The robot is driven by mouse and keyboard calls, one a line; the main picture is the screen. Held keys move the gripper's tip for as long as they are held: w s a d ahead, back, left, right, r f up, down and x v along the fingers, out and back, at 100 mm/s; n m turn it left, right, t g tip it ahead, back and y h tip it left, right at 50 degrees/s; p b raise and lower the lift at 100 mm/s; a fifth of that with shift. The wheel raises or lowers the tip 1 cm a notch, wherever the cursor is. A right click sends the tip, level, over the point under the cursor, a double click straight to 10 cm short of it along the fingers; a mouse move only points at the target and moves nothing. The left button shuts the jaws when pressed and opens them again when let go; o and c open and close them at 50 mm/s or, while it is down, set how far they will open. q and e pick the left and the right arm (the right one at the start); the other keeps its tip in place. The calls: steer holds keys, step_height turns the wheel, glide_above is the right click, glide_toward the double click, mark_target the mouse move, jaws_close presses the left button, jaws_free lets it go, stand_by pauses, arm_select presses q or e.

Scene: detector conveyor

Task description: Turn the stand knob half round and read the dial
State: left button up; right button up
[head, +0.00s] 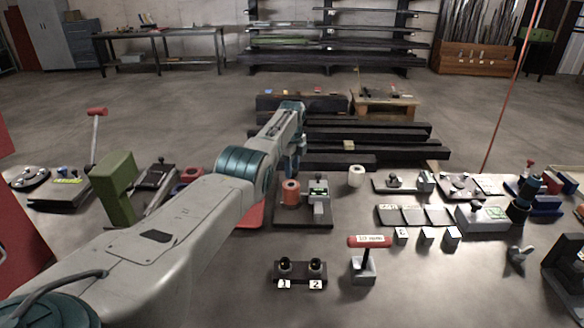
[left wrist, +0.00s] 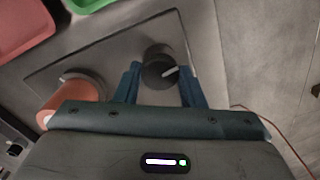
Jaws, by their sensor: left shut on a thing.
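The stand is a dark base plate (head: 318,222) in the middle of the table, bearing an orange-red cylinder (head: 291,194) and a grey post with a small greenish display face (head: 319,191). I cannot read that face. In the left wrist view, the round dark knob (left wrist: 158,66) with a white pointer mark sits on the plate (left wrist: 110,55), beside the orange cylinder (left wrist: 66,103). My left gripper (left wrist: 161,84) is shut on the knob, one blue finger on each side. In the head view the left gripper (head: 296,166) reaches down behind the cylinder; the knob is hidden there. My right gripper is not in view.
A white roll (head: 356,176) stands right of the stand. A two-knob block (head: 300,275) and a red-handled tool on a grey block (head: 364,268) are in front. A green block (head: 113,188) stands at left. Clear table lies between the stand and the front items.

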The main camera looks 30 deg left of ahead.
arm_select(q)
steer(key=n, duration=0.4)
steer(key=shift+r+n, duration=0.1)
steer(key=shift+n, duration=0.2)
steer(key=n, duration=0.3)
steer(key=shift+n+p, duration=0.3)
steer(key=n, duration=0.3)
steer(key=shift+n, duration=0.3)
steer(key=n, duration=0.4)
steer(key=shift+n, duration=0.3)
steer(key=n, duration=0.8)
steer(key=shift+p, duration=0.3)
steer(key=n, duration=0.4)
steer(key=shift+n, duration=2.2)
